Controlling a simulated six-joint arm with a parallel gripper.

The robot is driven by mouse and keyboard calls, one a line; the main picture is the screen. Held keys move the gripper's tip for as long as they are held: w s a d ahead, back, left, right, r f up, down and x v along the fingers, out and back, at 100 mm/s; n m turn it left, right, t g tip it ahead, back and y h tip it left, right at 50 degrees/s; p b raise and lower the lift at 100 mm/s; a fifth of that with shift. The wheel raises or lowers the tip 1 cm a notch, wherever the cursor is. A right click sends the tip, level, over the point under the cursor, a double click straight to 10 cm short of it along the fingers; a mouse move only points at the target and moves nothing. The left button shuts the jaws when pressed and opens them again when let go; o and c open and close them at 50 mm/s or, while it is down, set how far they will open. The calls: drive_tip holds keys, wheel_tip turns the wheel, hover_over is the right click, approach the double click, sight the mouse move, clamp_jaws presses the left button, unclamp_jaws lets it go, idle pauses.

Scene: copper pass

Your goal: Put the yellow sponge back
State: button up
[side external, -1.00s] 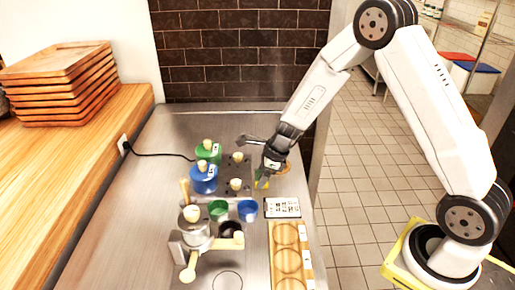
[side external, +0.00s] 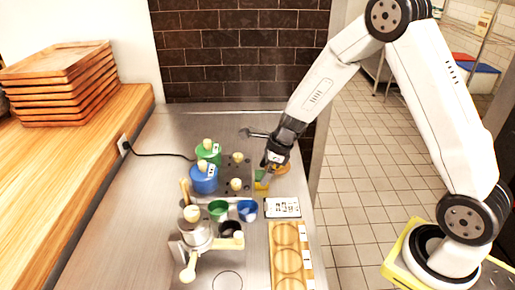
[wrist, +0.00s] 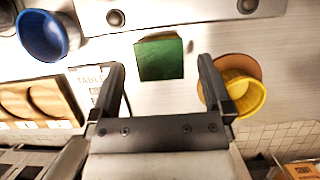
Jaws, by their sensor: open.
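The sponge shows a green top (wrist: 160,58) in the wrist view. In the side view, the sponge (side external: 262,186) has a yellow body under that green layer and stands on the steel counter, right of the dark hob plate. My gripper (side external: 268,168) is open just above it. In the wrist view my gripper (wrist: 160,72) has one finger on each side of the sponge's line, with nothing between the fingertips. A yellow cup (wrist: 243,97) on a round brown coaster (wrist: 232,63) is beside the right finger, which partly covers it.
Blue (side external: 247,209) and green (side external: 218,210) cups, a white card (side external: 282,207) and a wooden board with round recesses (side external: 275,255) are nearer the camera. Blue (side external: 204,180) and green (side external: 209,153) lidded pots stand left. The counter's right edge is close.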

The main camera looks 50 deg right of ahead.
drive_tip(key=v, duration=0.9)
drive_tip(key=shift+r, duration=0.3)
drive_tip(key=shift+s+d, duration=0.1)
drive_tip(key=shift+s, duration=0.15)
drive_tip(key=s+a+n+h, duration=0.1)
drive_tip(key=s+a+n, duration=0.1)
drive_tip(key=s+n, duration=0.5)
drive_tip(key=s+a+f+n+h, duration=0.1)
drive_tip(key=s+n, duration=0.6)
drive_tip(key=n, duration=1.3)
drive_tip(key=shift+s+a+f+g+h, duration=0.2)
drive_tip(key=shift+s+a+g+h, duration=0.1)
drive_tip(key=shift+a+h, duration=0.35)
